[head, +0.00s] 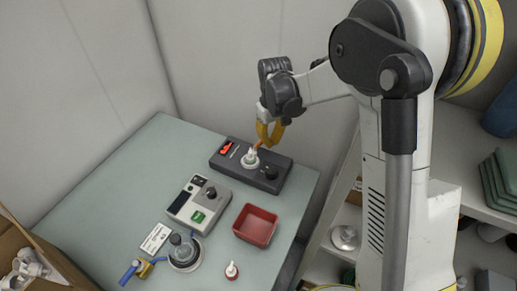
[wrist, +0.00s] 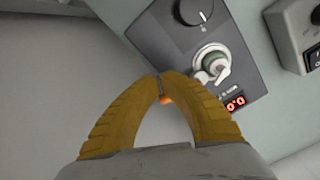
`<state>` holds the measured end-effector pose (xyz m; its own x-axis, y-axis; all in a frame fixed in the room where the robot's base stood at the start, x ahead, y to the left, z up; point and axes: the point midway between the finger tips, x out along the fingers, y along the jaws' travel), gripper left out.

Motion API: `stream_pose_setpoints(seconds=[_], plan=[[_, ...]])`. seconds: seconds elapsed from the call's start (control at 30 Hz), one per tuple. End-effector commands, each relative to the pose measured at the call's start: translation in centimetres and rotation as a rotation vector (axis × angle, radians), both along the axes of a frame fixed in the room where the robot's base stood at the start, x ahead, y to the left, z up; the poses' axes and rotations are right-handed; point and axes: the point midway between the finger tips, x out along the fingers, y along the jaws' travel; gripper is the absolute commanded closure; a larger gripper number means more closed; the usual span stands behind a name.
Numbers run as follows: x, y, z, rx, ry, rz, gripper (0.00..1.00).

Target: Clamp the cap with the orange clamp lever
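My gripper (head: 268,140) has its two yellow fingers drawn together at the tips, which also show in the wrist view (wrist: 160,76). The end of the orange clamp lever (wrist: 166,99) shows between the fingers, just inside the tips. In the head view the orange lever (head: 258,144) runs from the fingertips toward the clamp fixture. Most of the lever is hidden by the right finger in the wrist view. The white cap part with a greenish top (wrist: 212,60) sits upright in the dark grey fixture (wrist: 172,38), beside the fingertips.
A light grey control box (head: 200,204) with a green button stands in front of the fixture. The table's left side (head: 110,190) is clear.

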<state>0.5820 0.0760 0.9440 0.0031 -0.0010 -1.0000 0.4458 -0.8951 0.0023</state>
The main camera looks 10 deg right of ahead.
Motion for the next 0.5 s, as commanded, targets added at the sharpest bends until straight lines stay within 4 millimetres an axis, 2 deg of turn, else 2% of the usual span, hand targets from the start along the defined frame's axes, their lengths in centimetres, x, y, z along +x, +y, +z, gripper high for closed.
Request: stream_pose_setpoints(seconds=[0.5], plan=[[1.0,0.19,-0.3,0.0,0.0,0.0,1.0]])
